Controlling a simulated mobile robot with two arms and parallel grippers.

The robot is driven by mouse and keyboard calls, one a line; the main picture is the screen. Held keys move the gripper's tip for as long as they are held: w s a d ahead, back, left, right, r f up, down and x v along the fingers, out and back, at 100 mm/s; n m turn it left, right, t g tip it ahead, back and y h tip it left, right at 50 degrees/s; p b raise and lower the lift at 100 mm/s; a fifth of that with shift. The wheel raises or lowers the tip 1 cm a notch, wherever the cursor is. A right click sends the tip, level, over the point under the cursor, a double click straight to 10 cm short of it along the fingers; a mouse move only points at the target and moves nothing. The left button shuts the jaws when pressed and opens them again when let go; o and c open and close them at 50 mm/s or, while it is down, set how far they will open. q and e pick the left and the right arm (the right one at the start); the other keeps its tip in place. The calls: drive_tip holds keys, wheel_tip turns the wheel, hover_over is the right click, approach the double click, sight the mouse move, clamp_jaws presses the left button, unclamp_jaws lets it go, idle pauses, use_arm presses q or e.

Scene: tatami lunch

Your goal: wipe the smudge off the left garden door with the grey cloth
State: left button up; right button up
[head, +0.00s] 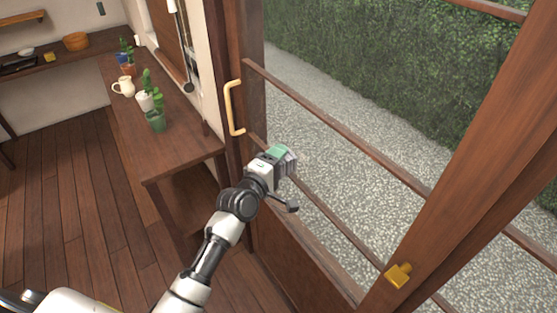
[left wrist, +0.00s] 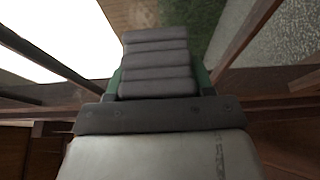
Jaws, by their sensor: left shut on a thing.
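I cannot tell whether the cloth touches the glass. I cannot make out a smudge. My right gripper is not in view.
A pale door handle (head: 233,107) stands out from the stile, left of and above the gripper. A brass fitting (head: 398,275) is at lower right. A wooden bench (head: 160,135) with potted plants and a jug (head: 124,87) stands at left. Floor (head: 90,215) there is clear.

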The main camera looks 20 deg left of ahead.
sight(294, 167)
use_arm(q)
drive_tip(key=shift+w+d, duration=0.6)
drive_tip(key=shift+w, duration=0.2)
drive_tip(key=shift+s+d+r+p, duration=0.15)
drive_tip(key=shift+s+d+p, duration=0.4)
drive_tip(key=shift+d+p, duration=0.1)
drive_tip(key=shift+s+d+p, duration=0.6)
drive_tip(key=shift+s+d, duration=0.25)
drive_tip(key=shift+d, duration=0.05)
drive_tip(key=shift+w+d, duration=0.1)
drive_tip(key=shift+w+a+b, duration=0.4)
drive_tip(key=shift+w+a, duration=0.15)
drive_tip(key=shift+a, duration=0.15)
drive_tip(key=shift+w+a+b, duration=0.45)
drive_tip(key=shift+w+a, duration=0.3)
drive_tip(key=shift+a, duration=0.2)
